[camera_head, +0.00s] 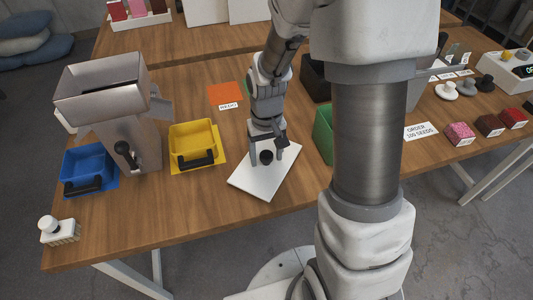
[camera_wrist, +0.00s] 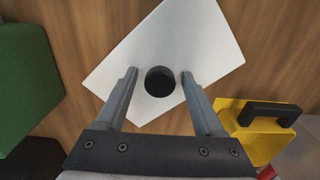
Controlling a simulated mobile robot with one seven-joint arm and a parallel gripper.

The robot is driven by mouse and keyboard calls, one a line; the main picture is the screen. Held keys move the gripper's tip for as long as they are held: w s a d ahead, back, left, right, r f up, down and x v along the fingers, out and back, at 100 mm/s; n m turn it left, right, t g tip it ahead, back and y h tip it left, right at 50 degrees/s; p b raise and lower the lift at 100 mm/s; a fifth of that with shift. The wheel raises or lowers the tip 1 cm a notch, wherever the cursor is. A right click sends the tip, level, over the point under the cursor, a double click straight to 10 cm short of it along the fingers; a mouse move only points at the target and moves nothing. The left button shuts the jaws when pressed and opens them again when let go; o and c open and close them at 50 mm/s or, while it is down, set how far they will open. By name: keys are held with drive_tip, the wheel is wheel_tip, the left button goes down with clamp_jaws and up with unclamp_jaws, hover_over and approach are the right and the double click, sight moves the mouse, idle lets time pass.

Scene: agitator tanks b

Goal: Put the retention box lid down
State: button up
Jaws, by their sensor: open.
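The retention box lid is a flat white panel (camera_head: 252,181) with a round black knob (camera_head: 266,157). It lies on the wooden table in the head view, right of the yellow box. My gripper (camera_head: 268,163) is above the lid, pointing down, with its fingers on either side of the knob. In the wrist view the white lid (camera_wrist: 196,35) fills the middle, and the black knob (camera_wrist: 160,81) sits between the two open fingertips of my gripper (camera_wrist: 158,76). Gaps show between the knob and the fingers.
A yellow box (camera_head: 193,137) and a blue box (camera_head: 88,168) stand to the left, near a metal hopper (camera_head: 103,88). A green box (camera_head: 323,134) stands close on the right. An orange mat (camera_head: 225,93) lies behind. Bare table shows in front of the yellow box.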

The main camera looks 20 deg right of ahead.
sight(266, 154)
wheel_tip(266, 154, up, 12)
drive_tip(key=p, duration=0.2)
drive_tip(key=s+r+t, duration=0.5)
drive_tip(key=s+r, duration=0.8)
drive_tip(key=shift+s+t, duration=0.3)
drive_tip(key=shift+s, duration=0.1)
drive_tip(key=shift+r, duration=0.1)
drive_tip(key=shift+r+p, duration=0.8)
drive_tip(key=shift+p, duration=0.2)
drive_tip(key=shift+f, duration=0.15)
drive_tip(key=c, duration=0.3)
drive_tip(key=shift+d, duration=0.1)
